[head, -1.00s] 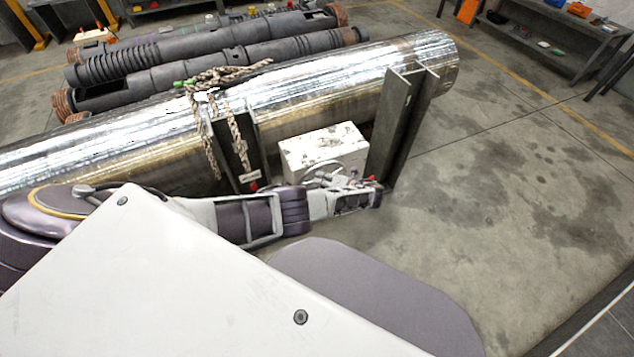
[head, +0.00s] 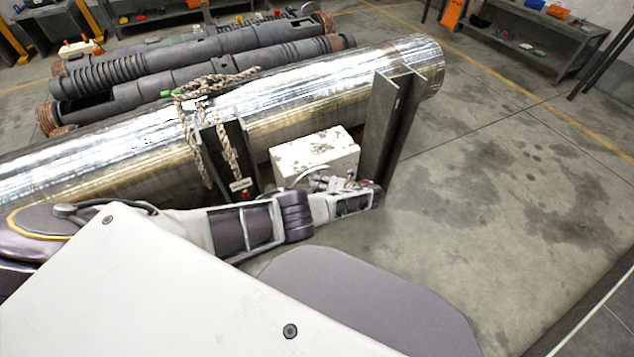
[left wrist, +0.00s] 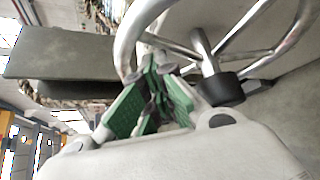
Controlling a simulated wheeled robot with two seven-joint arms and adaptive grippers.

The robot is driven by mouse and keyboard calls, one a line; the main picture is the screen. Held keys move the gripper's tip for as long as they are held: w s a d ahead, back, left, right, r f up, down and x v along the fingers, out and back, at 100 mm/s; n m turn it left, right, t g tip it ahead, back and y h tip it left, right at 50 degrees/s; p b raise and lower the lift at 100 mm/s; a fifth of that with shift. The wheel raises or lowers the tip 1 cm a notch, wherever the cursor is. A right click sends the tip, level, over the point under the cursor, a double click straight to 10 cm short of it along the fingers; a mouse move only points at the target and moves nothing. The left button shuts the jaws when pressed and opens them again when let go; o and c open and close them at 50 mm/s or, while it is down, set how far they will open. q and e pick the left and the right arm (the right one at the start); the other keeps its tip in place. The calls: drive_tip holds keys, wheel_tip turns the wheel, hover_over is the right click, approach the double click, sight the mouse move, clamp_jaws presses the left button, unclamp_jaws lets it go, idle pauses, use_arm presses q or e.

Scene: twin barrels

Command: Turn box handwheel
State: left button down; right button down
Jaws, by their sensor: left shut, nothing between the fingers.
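The white box (head: 315,152) with dark worn patches stands on the floor below the large metal pipe, between two dark upright supports. My left gripper (head: 352,186) is at the front of the box in the head view and covers much of the handwheel there. In the left wrist view the handwheel (left wrist: 262,52) is large, with a shiny metal rim, spokes and a dark hub. My left gripper's green-padded fingers (left wrist: 152,92) are shut and empty, close beside the rim's lower left part. I cannot tell whether they touch it. My right gripper is not in view.
The big shiny pipe (head: 290,95) runs above the box, with a rope (head: 205,95) wrapped around it. The dark support (head: 392,125) stands just right of the box. Open concrete floor (head: 500,200) lies to the right. A shelf (head: 545,38) stands at the far right.

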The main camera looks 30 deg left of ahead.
use_arm(q)
drive_tip(key=shift+d, duration=0.15)
drive_tip(key=v, duration=1.1)
drive_tip(key=shift+d, duration=0.35)
drive_tip(key=shift+s+r, duration=0.1)
drive_tip(key=shift+r, duration=0.1)
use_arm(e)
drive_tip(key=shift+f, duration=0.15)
